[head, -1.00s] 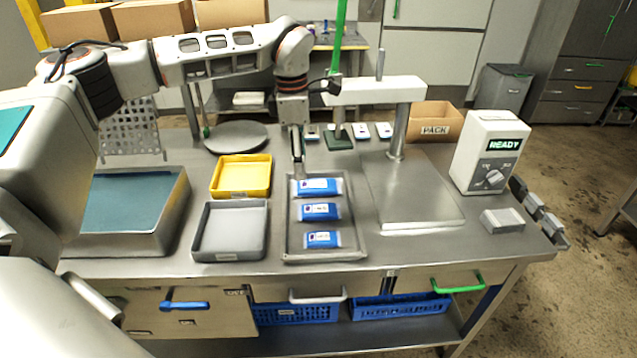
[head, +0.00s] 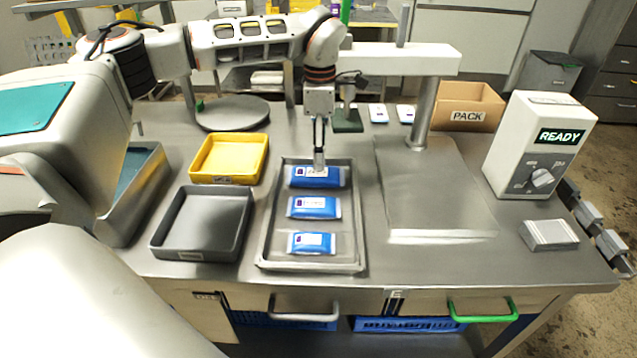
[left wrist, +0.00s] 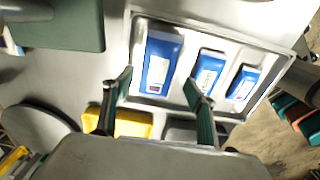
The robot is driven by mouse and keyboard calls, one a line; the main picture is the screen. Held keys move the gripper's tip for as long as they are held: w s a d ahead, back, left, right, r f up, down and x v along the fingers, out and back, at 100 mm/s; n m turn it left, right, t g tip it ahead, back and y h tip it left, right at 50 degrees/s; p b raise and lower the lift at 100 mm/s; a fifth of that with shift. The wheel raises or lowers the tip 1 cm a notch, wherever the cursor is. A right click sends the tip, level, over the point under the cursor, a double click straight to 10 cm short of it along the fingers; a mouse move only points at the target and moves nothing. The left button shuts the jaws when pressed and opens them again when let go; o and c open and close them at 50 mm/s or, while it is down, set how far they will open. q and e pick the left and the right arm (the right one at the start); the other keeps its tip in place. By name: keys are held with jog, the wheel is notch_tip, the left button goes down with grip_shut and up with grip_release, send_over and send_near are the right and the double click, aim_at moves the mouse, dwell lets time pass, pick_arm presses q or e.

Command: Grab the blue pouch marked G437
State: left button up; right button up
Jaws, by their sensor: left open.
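Three blue pouches with white labels lie in a row in a grey metal tray (head: 265,222). They are the far pouch (head: 333,180), the middle pouch (head: 313,213) and the near pouch (head: 311,250); the label print is too small to read, so I cannot tell which is G437. The right gripper is not in view.
A yellow tray (head: 229,158) and an empty grey bin (head: 203,222) stand left of the metal tray. A press-like stand (head: 437,190), a sealer box marked READY (head: 535,145) and a PACK carton (head: 470,105) are on the right.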

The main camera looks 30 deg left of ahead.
aim_at(317, 172)
pick_arm(q)
jog(key=shift+s+f, duration=0.15)
jog(key=shift+f, duration=0.55)
jog(key=f, duration=0.4)
jog(key=f+b, duration=0.1)
jog(key=f, duration=0.1)
jog(key=shift+a, duration=0.3)
jog(key=shift+r, duration=0.15)
jog(key=c, duration=1)
